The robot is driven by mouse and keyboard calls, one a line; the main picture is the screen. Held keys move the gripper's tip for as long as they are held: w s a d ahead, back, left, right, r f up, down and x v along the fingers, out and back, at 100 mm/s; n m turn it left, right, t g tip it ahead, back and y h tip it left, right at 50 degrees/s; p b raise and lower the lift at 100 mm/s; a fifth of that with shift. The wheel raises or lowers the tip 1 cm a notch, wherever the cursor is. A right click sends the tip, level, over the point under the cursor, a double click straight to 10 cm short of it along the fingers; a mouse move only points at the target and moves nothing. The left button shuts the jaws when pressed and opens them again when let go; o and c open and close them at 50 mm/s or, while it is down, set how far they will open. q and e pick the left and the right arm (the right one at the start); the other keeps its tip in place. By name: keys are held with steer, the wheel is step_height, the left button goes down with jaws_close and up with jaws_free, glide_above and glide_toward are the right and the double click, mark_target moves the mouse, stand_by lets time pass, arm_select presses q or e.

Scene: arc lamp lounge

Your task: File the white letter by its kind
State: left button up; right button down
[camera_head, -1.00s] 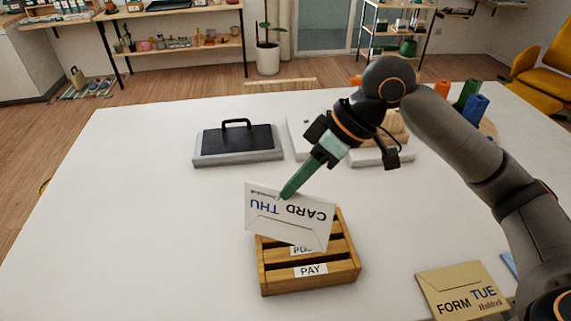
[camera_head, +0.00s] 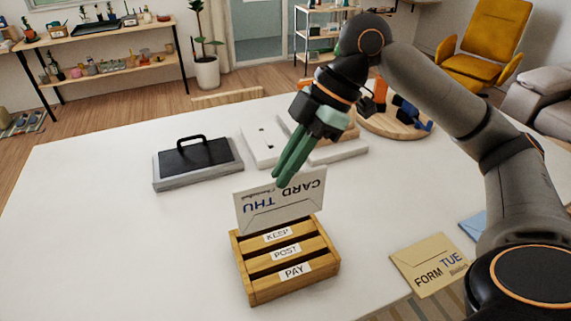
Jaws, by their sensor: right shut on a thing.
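The white letter (camera_head: 260,212), printed CARD THU and upside down, stands nearly upright at the back of a wooden letter rack (camera_head: 297,291). Its lower edge is hidden behind the rack's rear bar, at the KEEP label (camera_head: 277,234); I cannot tell how deep it sits. In front of that are the POST label (camera_head: 286,251) and the PAY label (camera_head: 294,271). My right gripper (camera_head: 282,183), with green fingers, is shut on the letter's top edge from above. My left gripper is not in view.
A tan envelope (camera_head: 428,264) printed FORM TUE lies right of the rack, with a blue envelope (camera_head: 474,225) beyond it, partly behind my arm. A black-topped case (camera_head: 198,163) stands behind left. The table's left side is clear.

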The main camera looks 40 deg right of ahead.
steer(key=b, duration=0.3)
glide_above(277, 223)
steer(key=d, duration=0.2)
steer(key=shift+f, duration=2.7)
steer(key=shift+f, duration=0.2)
steer(key=shift+f, duration=0.45)
steer(key=shift+f+p, duration=0.15)
steer(key=shift+p, duration=0.25)
steer(key=shift+f+b, duration=0.8)
steer(key=shift+f, duration=0.65)
steer(key=c, duration=0.9)
jaws_free()
